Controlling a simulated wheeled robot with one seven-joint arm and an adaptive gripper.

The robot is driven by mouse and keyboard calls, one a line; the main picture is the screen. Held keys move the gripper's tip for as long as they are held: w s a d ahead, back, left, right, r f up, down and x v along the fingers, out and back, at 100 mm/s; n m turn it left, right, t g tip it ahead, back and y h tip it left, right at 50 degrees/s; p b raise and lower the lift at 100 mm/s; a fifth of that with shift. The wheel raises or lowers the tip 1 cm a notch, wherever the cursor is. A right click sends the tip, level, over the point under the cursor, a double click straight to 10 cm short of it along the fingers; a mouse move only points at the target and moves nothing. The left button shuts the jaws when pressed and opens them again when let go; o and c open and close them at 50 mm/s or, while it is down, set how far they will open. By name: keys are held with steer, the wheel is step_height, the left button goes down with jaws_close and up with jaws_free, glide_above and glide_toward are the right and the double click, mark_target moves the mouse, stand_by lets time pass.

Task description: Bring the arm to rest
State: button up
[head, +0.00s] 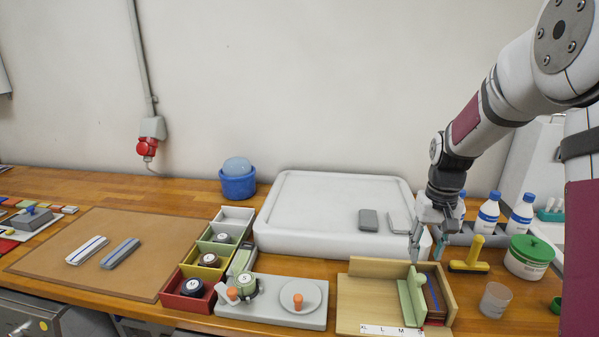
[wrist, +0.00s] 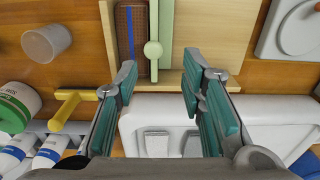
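My arm reaches in from the right in the head view and bends down to my gripper (head: 428,248), which hangs over the back edge of a wooden box (head: 370,292). In the wrist view my gripper (wrist: 161,73) has its two teal-padded fingers well apart, with nothing between them. A light green divider with a round knob (wrist: 153,49) stands in the box just beyond the fingertips, apart from them as far as I can tell. Beside it lies a brown item with a blue stripe (wrist: 131,36).
Behind is a white tray (head: 330,190) holding grey pieces. Bottles (head: 488,213), a yellow-handled tool (head: 472,258), a clear cup (head: 495,300) and a green-lidded tub (head: 529,258) crowd the right. Coloured bins (head: 188,293) and a plate with orange knobs (head: 275,312) stand left. The brown mat (head: 60,262) has free room.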

steer(key=s+a+r+n+t, duration=0.1)
steer(key=s+a+r, duration=0.3)
steer(key=s+r, duration=0.25)
steer(key=s+a+r+t, duration=0.2)
steer(key=s+a+r, duration=0.25)
steer(key=r, duration=0.25)
steer(key=s+a+r+t, duration=0.1)
steer(key=s+a, duration=0.1)
steer(key=s, duration=0.5)
steer(key=s+a+r+n+t, duration=0.1)
steer(key=s+a+r, duration=0.1)
steer(key=s, duration=0.5)
steer(key=shift+s, duration=0.3)
